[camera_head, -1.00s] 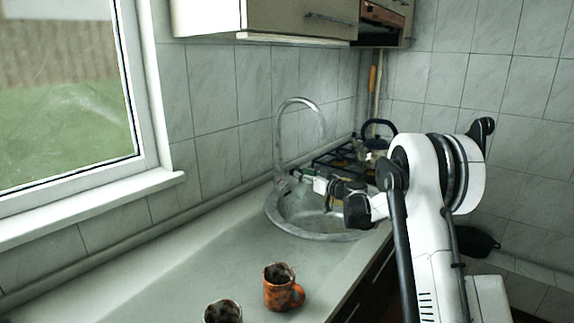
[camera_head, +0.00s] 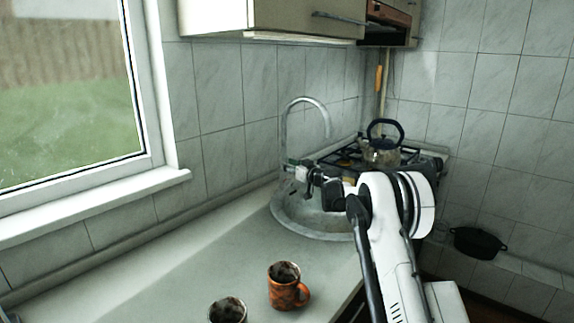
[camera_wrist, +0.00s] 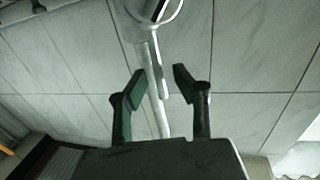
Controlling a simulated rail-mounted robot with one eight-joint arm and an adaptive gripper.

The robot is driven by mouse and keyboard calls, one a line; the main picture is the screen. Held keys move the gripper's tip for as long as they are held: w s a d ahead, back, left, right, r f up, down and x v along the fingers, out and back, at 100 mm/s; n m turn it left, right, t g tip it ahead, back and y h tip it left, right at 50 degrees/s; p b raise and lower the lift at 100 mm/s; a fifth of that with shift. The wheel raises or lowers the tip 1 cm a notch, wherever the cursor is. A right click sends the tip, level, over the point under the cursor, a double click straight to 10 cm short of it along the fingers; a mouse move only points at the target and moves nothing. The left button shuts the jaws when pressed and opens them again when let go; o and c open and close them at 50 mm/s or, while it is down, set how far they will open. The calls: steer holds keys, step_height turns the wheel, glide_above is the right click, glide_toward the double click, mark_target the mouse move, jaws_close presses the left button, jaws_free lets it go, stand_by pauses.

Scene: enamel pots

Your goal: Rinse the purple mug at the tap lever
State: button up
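The curved metal tap (camera_head: 284,135) rises behind the round sink (camera_head: 290,222). My gripper (camera_head: 296,172) is at the lower part of the tap, above the sink's left side. In the wrist view my gripper (camera_wrist: 158,78) is open, its two dark green fingers apart with nothing held. The tap's metal pipe (camera_wrist: 153,85) runs up the picture between and beyond the fingers; contact cannot be told. The lever is not clearly made out. No mug looks clearly purple. A mug (camera_head: 228,312) at the bottom edge is cut off, its colour unclear.
An orange mug (camera_head: 287,287) stands upright on the counter in front of the sink. A kettle (camera_head: 382,150) sits on the stove behind the sink. The counter (camera_head: 170,265) left of the mugs is clear. A wall cabinet (camera_head: 270,18) hangs above.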

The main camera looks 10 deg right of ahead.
steer(key=shift+w+a, duration=0.2)
steer(key=shift+w, duration=0.25)
jaws_close()
